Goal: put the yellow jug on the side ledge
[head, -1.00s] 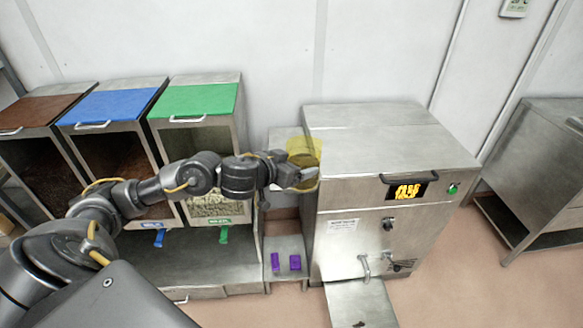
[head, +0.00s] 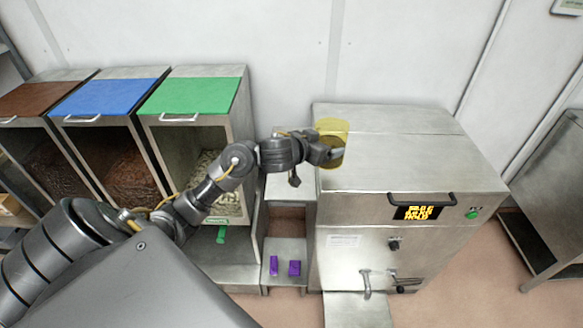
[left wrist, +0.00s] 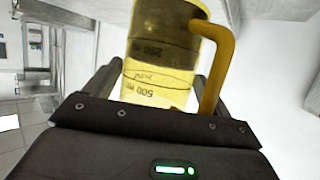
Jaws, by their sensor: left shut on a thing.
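The yellow jug (head: 331,127) is see-through, with a dark content visible in it. My left gripper (head: 335,153) is shut on it and holds it at the left end of the steel machine's top. In the left wrist view the jug (left wrist: 165,62) stands between the two fingers, with its solid yellow handle to the right and volume marks on its wall. I cannot tell whether the jug touches the machine. The side ledge appears to be the narrow steel shelf (head: 283,188) left of the machine, partly behind my left gripper. My right gripper is not in view.
The steel machine (head: 410,150) has a lit display and a green button. Bins with brown, blue and green (head: 195,95) lids stand at the left. Two purple blocks (head: 294,267) lie on a low step between bins and machine.

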